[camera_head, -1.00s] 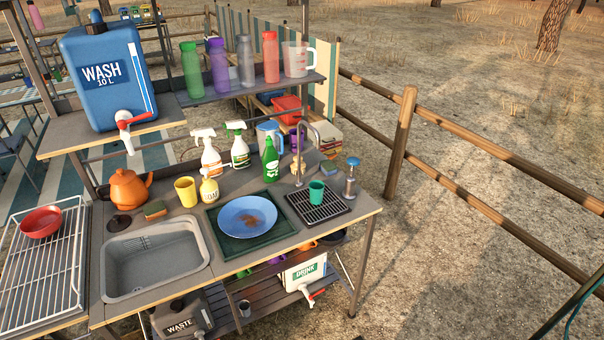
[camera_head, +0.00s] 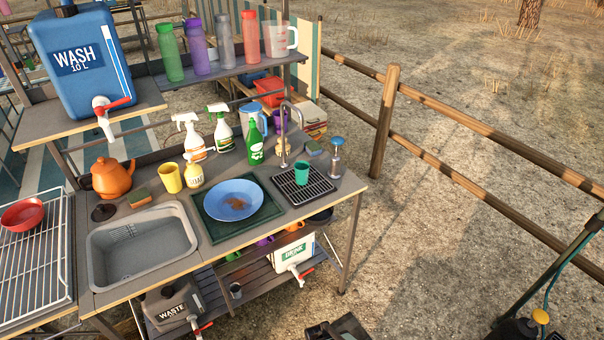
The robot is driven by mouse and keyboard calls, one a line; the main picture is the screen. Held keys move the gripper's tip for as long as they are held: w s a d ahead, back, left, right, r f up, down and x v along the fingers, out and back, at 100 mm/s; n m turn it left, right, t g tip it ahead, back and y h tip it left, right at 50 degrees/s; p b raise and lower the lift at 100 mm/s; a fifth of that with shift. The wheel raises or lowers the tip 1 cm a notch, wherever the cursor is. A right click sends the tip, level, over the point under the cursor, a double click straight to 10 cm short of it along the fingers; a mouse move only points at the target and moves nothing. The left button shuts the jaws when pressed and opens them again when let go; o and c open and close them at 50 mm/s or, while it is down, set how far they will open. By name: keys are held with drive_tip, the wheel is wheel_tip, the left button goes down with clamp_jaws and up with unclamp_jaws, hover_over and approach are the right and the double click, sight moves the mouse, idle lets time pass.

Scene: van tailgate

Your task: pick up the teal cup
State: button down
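The teal cup (camera_head: 302,174) stands upright on a black slatted drip tray (camera_head: 321,192) at the right end of the counter, under the tap. Its sides look clear of other things. My gripper is not recognisable in this view, so its position and hold cannot be seen.
A metal tap (camera_head: 284,140) and a blue-topped pump dispenser (camera_head: 337,157) flank the cup. A blue plate (camera_head: 233,200) lies to its left, with a green bottle (camera_head: 255,143) behind. A dark object (camera_head: 342,328), not clearly identifiable, shows at the bottom edge. The counter's front right corner is bare.

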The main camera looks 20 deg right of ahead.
idle(0.4)
drive_tip(key=shift+c, duration=1.2)
unclamp_jaws()
